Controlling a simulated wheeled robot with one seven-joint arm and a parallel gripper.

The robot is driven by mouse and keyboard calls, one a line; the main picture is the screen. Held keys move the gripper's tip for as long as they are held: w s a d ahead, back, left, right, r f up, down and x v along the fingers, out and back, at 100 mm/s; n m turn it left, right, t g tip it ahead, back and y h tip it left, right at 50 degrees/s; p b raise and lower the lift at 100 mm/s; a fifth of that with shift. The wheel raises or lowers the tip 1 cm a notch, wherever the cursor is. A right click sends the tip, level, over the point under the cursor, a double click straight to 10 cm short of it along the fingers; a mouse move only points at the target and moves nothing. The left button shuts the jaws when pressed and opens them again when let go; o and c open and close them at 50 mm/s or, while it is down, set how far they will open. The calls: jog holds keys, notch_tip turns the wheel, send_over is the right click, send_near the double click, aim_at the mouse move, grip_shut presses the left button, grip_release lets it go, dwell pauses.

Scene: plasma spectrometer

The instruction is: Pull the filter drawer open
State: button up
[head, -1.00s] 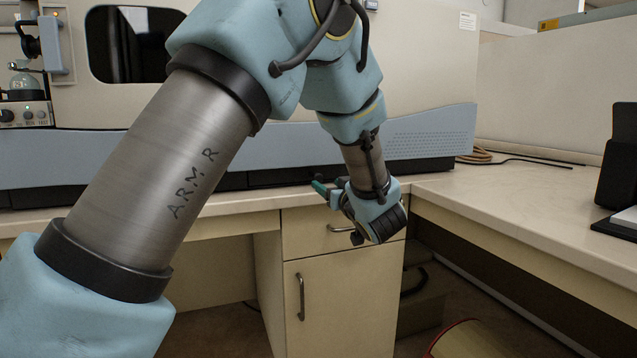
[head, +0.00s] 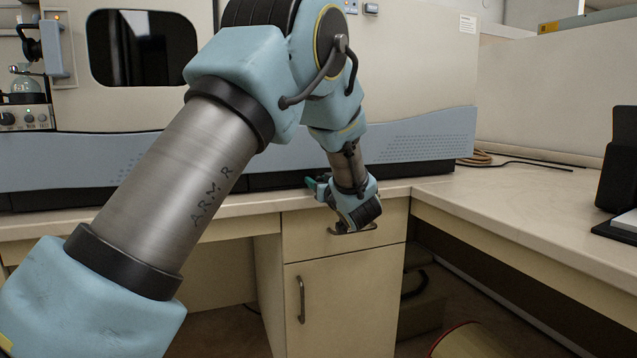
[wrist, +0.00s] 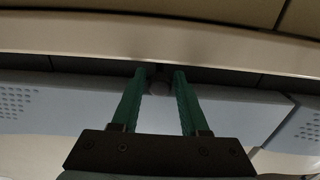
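My gripper (wrist: 160,76) has two green fingers that stand apart in the wrist view. A small dark round knob (wrist: 158,87) shows between them near the tips. I cannot tell whether the fingers touch it. The dark strip under the spectrometer (wrist: 220,77) lies behind the fingertips; the outline of a filter drawer is not clear there. In the head view, my gripper (head: 314,185) is at the counter's front edge, low before the spectrometer (head: 420,135), with a green finger partly showing. My wrist hides the knob in that view.
The counter edge (head: 240,208) runs just under my gripper. A cabinet (head: 345,300) with a drawer and metal handles is below it. A side counter (head: 540,215) extends at the right, with a dark device (head: 620,165) on it. Cables (head: 485,157) lie at the back.

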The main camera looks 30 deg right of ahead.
grip_shut()
dwell(1.1)
